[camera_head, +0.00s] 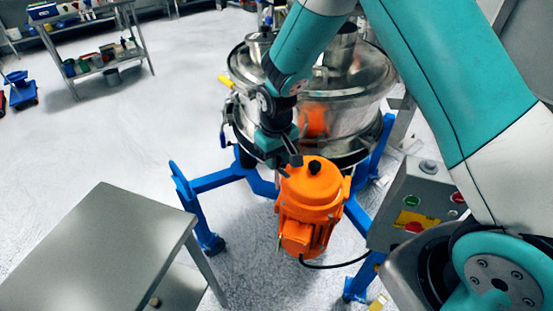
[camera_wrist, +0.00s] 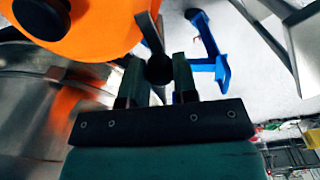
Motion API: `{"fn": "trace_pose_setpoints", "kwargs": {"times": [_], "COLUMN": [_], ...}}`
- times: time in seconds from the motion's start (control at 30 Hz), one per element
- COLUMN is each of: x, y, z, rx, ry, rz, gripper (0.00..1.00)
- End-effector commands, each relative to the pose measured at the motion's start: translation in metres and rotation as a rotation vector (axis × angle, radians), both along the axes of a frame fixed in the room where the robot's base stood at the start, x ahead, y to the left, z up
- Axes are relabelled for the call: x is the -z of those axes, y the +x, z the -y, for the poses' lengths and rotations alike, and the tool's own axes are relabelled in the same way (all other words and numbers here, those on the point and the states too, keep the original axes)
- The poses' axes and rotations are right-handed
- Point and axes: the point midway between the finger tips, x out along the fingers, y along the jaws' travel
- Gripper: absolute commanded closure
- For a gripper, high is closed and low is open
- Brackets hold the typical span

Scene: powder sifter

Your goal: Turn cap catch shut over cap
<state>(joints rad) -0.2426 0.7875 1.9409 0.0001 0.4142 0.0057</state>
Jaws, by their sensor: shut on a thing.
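My gripper (camera_wrist: 158,78) is shut on the cap catch, whose dark round knob (camera_wrist: 159,70) sits between the two fingers in the wrist view. A grey flat arm of the catch (camera_wrist: 150,34) runs up from the knob, beside the orange motor housing (camera_wrist: 85,25). In the head view my gripper (camera_head: 287,158) is just left of and above the orange motor (camera_head: 312,192), at the front of the steel sifter (camera_head: 350,115). A black knob (camera_head: 315,167) tops the motor. I cannot make out the cap or whether the catch lies over it.
Blue frame legs (camera_head: 205,225) stand around the motor. A control box (camera_head: 415,205) is at right, and a black cable (camera_head: 335,265) runs towards it. A steel table (camera_head: 100,245) is at front left. A shelf rack (camera_head: 95,50) is at the back left. The floor between is clear.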

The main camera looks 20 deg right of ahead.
Motion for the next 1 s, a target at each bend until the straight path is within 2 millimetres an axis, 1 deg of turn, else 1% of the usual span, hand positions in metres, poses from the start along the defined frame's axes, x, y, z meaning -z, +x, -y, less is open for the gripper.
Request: {"fn": "trace_pose_setpoints", "kwargs": {"times": [0.2, 0.4, 0.97, 1.0], "x": [-0.0008, -0.0012, -0.0017, -0.0017], "y": [0.001, 0.0012, 0.0017, 0.0017], "z": [-0.0008, -0.0009, -0.0011, -0.0011], "rx": [-0.128, -0.197, -0.228, -0.227], "ry": [0.002, 0.002, 0.003, 0.003], "rz": [0.004, 0.005, 0.007, 0.007], "gripper": [0.97, 0.97, 0.97, 0.68]}}
